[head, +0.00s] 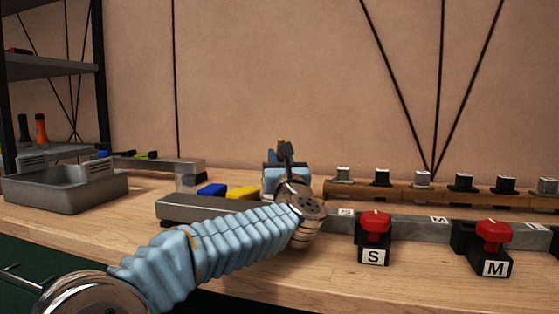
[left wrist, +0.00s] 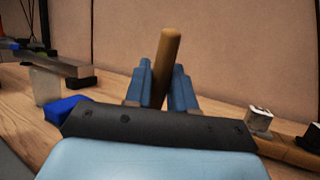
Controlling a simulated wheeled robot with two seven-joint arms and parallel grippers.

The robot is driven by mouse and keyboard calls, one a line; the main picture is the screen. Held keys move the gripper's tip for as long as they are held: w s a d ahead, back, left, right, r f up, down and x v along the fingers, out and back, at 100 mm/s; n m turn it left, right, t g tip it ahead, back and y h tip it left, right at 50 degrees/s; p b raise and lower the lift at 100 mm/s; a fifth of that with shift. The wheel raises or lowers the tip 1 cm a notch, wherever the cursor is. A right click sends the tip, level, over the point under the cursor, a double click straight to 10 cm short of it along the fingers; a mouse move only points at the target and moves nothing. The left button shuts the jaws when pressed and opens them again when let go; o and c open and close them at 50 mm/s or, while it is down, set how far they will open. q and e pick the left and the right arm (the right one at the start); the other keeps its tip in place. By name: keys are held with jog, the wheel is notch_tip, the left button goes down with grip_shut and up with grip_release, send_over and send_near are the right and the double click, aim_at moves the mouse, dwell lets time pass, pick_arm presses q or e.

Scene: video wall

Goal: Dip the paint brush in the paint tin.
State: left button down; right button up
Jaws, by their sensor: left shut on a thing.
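My left gripper (head: 286,160) reaches over the middle of the wooden bench, seen from behind its blue, ribbed arm. In the left wrist view its two blue fingers (left wrist: 162,88) are shut on a round wooden handle, which I take for the paint brush (left wrist: 166,55). The handle stands nearly upright, slightly tilted, with its end above the fingertips. In the head view only a small tan bit of it (head: 281,143) shows. The bristles are hidden. I cannot make out a paint tin for sure; a pale grey piece (left wrist: 45,85) beside a blue block is unclear. My right gripper is not in view.
A blue block (head: 211,190) and a yellow block (head: 243,192) lie by a grey bar left of the gripper. A grey metal tray (head: 65,190) stands further left. Red-topped clamps marked S (head: 374,238) and M (head: 493,248) and a wooden rack (head: 400,192) are at right.

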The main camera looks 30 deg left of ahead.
pick_arm(q)
jog(key=shift+f+b, duration=0.2)
jog(key=shift+b, duration=0.2)
dwell(0.8)
dwell(0.4)
jog(key=shift+r+p, duration=1.9)
jog(key=shift+r, duration=1.75)
